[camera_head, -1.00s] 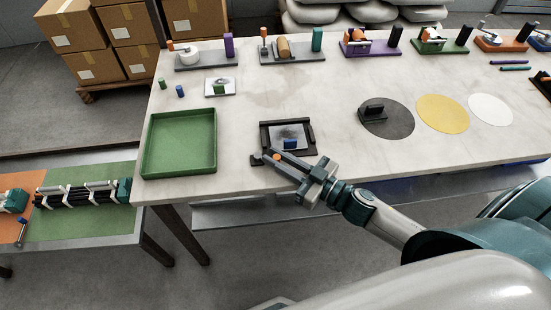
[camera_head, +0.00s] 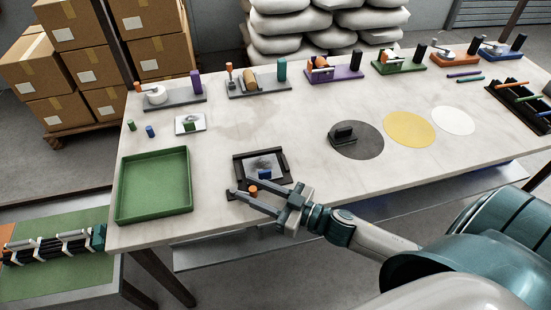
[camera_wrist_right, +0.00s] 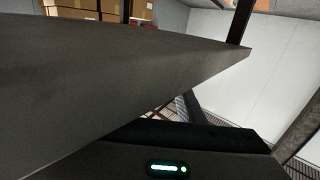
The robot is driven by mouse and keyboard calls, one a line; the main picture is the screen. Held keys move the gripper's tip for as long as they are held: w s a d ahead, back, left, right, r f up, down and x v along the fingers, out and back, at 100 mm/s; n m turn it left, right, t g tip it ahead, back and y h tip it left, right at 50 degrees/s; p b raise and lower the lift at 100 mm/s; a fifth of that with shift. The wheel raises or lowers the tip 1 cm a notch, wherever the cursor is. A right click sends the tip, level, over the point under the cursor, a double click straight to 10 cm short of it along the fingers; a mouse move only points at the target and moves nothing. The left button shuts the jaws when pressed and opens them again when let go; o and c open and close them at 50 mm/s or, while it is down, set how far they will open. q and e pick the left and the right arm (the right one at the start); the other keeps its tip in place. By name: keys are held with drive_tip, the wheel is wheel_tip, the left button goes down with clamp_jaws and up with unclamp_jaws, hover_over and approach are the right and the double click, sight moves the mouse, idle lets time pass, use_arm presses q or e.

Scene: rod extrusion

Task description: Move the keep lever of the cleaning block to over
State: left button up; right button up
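A black frame block (camera_head: 284,163) near the table's front edge holds a pale plate with a dark smudge. It appears to be the cleaning block. A blue peg (camera_head: 264,174) stands at its front side and an orange knob (camera_head: 252,189) is just in front of it. I cannot tell for sure which part is the keep lever. My right gripper (camera_head: 242,188) is open, its two fingers apart on either side of the orange knob as seen from the head. Contact cannot be made out. My left gripper is not in view.
A green tray (camera_head: 154,187) lies left of the block. A black disc (camera_head: 362,145) with a dark block, a yellow disc (camera_head: 409,130) and a white disc (camera_head: 454,121) lie to the right. Several fixtures line the back edge. The table between is mostly clear.

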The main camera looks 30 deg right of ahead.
sight(281, 204)
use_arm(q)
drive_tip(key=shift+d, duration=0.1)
use_arm(e)
drive_tip(key=shift+s+d, duration=0.1)
drive_tip(key=shift+s, duration=0.05)
